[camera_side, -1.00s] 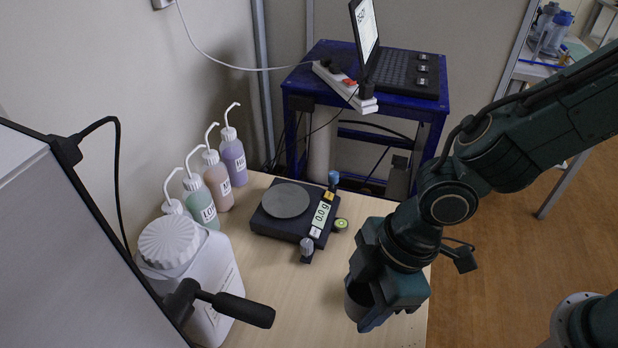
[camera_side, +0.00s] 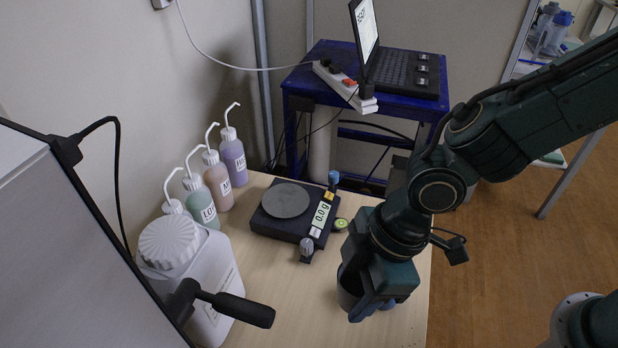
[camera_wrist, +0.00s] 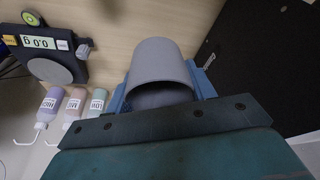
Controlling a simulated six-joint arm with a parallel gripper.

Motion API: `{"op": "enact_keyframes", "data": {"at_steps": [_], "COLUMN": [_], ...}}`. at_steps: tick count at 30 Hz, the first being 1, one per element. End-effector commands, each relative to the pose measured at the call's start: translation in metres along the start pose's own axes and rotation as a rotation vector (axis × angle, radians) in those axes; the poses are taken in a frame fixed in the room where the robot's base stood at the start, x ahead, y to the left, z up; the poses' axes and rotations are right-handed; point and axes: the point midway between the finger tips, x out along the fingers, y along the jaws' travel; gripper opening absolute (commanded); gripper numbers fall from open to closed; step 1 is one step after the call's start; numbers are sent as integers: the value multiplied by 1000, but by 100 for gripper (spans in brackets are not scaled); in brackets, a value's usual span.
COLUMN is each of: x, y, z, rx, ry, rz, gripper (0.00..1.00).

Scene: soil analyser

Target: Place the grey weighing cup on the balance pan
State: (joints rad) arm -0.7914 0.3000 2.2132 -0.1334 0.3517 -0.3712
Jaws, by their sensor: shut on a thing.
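The grey weighing cup (camera_wrist: 160,66) is between the blue fingers of my gripper (camera_wrist: 163,92) in the wrist view, and the gripper is shut on it. In the side view my gripper (camera_side: 362,296) is low over the front right of the table, with the cup (camera_side: 347,290) partly hidden by it. I cannot tell whether the cup touches the table. The balance is a dark box with a round grey pan (camera_side: 285,200), bare, behind and left of my gripper. Its display (camera_side: 320,214) reads about 0.0 g. The pan also shows in the wrist view (camera_wrist: 52,68).
Several wash bottles (camera_side: 208,200) stand along the wall left of the balance. A large white canister (camera_side: 190,275) and a black handle (camera_side: 240,308) are at front left. Small knobs (camera_side: 307,248) stand by the balance. The table (camera_side: 290,285) between gripper and canister is clear.

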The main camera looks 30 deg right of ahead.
Motion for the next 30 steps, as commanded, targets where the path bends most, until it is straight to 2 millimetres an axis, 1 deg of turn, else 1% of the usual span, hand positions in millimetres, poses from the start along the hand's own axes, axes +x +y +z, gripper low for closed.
{"op": "enact_keyframes", "data": {"at_steps": [5, 8, 12, 18, 24, 30], "x": [2, 2, 2, 0, -4, -8], "y": [28, 48, 81, 127, 173, 216], "z": [-18, -30, -47, -68, -83, -94], "rx": [71, 127, 217, 352, 492, 634], "ry": [1, 1, 1, 1, 1, 2], "rz": [23, 41, 68, 110, 154, 197], "gripper": [36, 36, 36, 36, 36, 36]}}
